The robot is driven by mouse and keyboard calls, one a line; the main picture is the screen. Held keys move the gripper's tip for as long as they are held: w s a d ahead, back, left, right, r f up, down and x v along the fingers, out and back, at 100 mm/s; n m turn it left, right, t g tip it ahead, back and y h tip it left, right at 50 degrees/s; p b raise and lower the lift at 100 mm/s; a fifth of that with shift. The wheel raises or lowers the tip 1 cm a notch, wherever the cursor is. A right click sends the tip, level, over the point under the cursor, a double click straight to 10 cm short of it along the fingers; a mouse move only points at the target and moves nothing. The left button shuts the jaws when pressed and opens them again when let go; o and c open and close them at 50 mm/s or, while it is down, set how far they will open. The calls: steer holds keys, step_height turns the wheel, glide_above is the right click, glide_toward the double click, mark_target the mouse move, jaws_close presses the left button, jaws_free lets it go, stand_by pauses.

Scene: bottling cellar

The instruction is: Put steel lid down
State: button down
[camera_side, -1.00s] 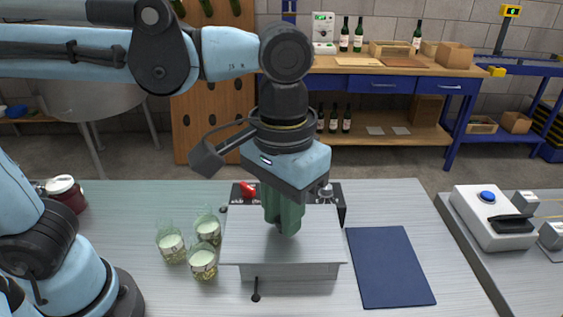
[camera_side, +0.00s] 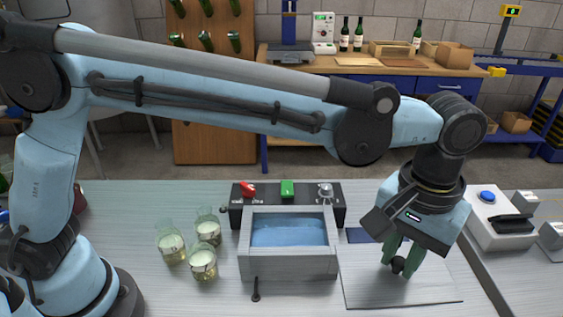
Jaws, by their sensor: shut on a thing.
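My gripper (camera_side: 400,268) points down at the right of the table, shut on the dark knob of the steel lid (camera_side: 420,292). The lid is a flat grey plate. It lies level at or just above the blue mat (camera_side: 358,236), covering most of it and reaching past its front and right edges. I cannot tell whether the lid touches the mat. The steel bath (camera_side: 290,266) stands uncovered to the left, with blue liquid (camera_side: 290,232) showing inside.
Several glass beakers of pale liquid (camera_side: 203,262) stand left of the bath. A control panel with red, green and grey knobs (camera_side: 246,190) sits behind it. A white device with a blue button (camera_side: 498,214) stands at the right.

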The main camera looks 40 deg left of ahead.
steer(key=shift+w+d+f, duration=0.4)
steer(key=shift+d+f, duration=0.05)
steer(key=shift+f, duration=0.05)
steer(key=w+a+f, duration=0.1)
steer(key=w+f, duration=0.1)
steer(key=w, duration=0.1)
steer(key=w+a+f, duration=0.2)
steer(key=w, duration=0.1)
steer(key=w+a+f, duration=0.2)
steer(key=w+f, duration=0.1)
steer(key=w, duration=0.1)
steer(key=shift+w, duration=0.1)
steer(key=shift+f, duration=2)
steer(key=shift+f, duration=0.15)
steer(key=c, duration=1)
jaws_free()
